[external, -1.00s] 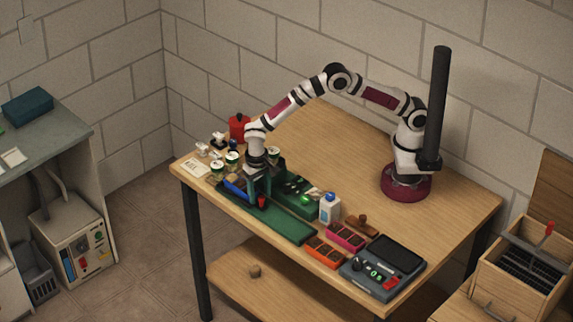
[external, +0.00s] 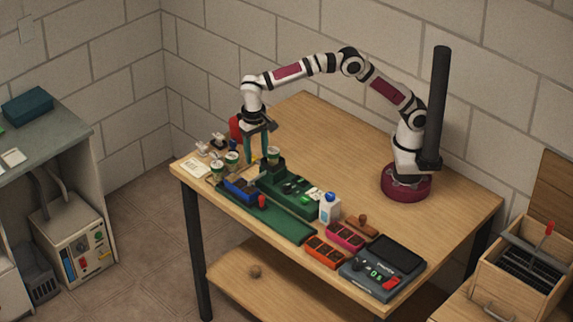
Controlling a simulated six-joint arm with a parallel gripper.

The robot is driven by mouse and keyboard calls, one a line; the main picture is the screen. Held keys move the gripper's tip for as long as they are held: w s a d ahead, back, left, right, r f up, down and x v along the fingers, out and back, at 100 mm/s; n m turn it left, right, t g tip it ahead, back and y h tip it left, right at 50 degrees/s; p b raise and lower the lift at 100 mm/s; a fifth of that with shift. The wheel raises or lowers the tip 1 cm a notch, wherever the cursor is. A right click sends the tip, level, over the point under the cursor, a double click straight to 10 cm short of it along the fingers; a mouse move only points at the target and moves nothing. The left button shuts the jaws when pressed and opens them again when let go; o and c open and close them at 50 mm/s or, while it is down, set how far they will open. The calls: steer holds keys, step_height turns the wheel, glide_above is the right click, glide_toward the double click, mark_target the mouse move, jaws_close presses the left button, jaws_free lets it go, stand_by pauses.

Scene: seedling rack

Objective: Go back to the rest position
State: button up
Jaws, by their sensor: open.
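My gripper (external: 256,157) is above the left part of the wooden table (external: 345,172), pointing down. Its two green fingers are apart, with nothing seen between them. It is over the back left end of the green rack (external: 285,187), near a small pot (external: 273,154) at that end. The picture does not show clearly how far the fingertips are from the pot. My arm reaches to it from the base at the table's right side.
Small pots (external: 232,158), a blue tray (external: 240,189) and a red container (external: 236,127) stand around the gripper. A white bottle (external: 330,207), orange tray (external: 325,252), pink tray (external: 345,235) and control box (external: 382,268) are further right. The table's back middle is clear.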

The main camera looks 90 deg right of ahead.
steer(key=s+d+r+n, duration=0.1)
steer(key=s+d+r, duration=0.15)
steer(key=s, duration=0.25)
steer(key=s+d+r+n, duration=0.1)
steer(key=s+d+r, duration=0.1)
steer(key=s+r, duration=0.25)
steer(key=s+d+f+n+y, duration=0.1)
steer(key=s+f, duration=0.1)
steer(key=s, duration=1)
steer(key=s+d+f+n+y, duration=0.1)
steer(key=s+f+n, duration=0.1)
steer(key=s, duration=1.1)
steer(key=shift+s+d+f, duration=0.25)
steer(key=shift+f, duration=0.15)
